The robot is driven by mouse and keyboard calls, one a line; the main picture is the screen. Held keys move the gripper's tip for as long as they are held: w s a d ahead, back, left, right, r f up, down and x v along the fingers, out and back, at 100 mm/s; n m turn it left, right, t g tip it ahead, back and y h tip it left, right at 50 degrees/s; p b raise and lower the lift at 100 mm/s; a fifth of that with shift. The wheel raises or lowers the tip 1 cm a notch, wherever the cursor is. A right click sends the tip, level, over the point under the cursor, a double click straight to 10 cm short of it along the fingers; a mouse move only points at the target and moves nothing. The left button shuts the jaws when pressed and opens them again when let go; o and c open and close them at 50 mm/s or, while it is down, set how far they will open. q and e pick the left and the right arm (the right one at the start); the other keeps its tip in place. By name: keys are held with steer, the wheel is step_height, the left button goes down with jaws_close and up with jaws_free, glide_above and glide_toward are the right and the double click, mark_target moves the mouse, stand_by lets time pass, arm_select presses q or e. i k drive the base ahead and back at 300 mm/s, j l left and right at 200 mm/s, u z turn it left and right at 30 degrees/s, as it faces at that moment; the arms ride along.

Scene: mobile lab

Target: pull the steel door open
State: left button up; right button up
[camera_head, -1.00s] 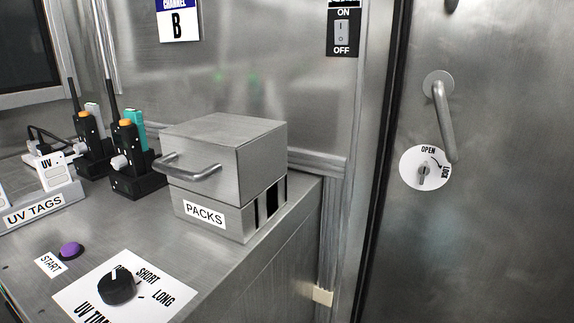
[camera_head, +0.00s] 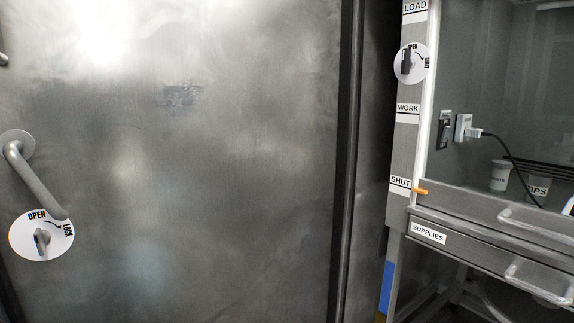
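The steel door (camera_head: 200,180) fills the left and middle of the head view and looks closed. Its curved lever handle (camera_head: 35,180) slants down to the right from a round mount near the left edge. Below the handle is a round white plate with OPEN and LOCK marks and a small lock knob (camera_head: 42,240). The knob stands roughly upright, nearer the OPEN mark. Neither of my grippers is in view.
Right of the dark door frame (camera_head: 345,160) stands a glass-fronted cabinet (camera_head: 490,90) with its own OPEN dial and LOAD, WORK, SHUT labels.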

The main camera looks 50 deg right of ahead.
mark_target(188, 148)
steer(key=k+l+z, duration=0.1)
steer(key=z, duration=0.85)
steer(key=l+u, duration=0.1)
steer(key=u, duration=0.25)
steer(key=i, duration=0.05)
